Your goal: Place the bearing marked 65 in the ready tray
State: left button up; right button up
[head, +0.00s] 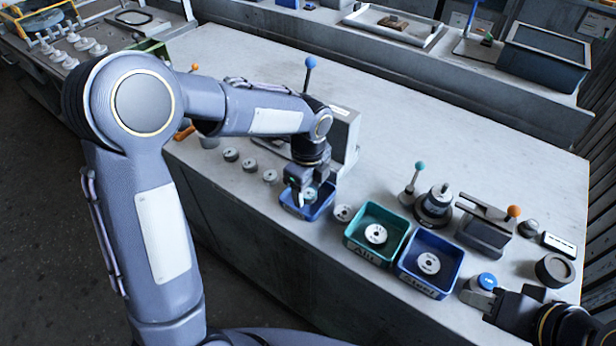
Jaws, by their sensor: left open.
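My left gripper (302,198) is open and points down into a small blue tray (322,208). A round metal part shows between or just behind its fingers, in the tray; I cannot tell whether they touch. A green tray (349,240) holds one bearing (376,234). A larger blue tray (404,272) to its right holds another bearing (428,263). Both trays have front labels I cannot read surely. Another bearing (343,213) lies on the table left of the green tray. No number 65 is legible. My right gripper (482,301) is at the lower right, its fingers unclear.
Several small round parts (249,165) stand in a row left of the small blue tray. A grey block-like fixture (343,135) stands behind my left gripper. A teal-knobbed press (434,205) and an orange-knobbed fixture (485,232) stand right. The table's back middle is clear.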

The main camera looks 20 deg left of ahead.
aim_at(308, 193)
pick_arm(q)
notch_tip(308, 193, up, 12)
jog(key=f, duration=0.1)
jog(key=s+a+r+n+t+h, duration=0.25)
jog(key=s+a+n, duration=0.45)
jog(key=s+n, duration=0.35)
jog(key=s+f+n+t+h, duration=0.1)
jog(key=s+f+n+t, duration=0.2)
jog(key=s+n, duration=0.8)
jog(key=shift+s+a+f+n, duration=0.25)
jog(key=shift+s+n, duration=0.05)
jog(key=shift+n, duration=0.85)
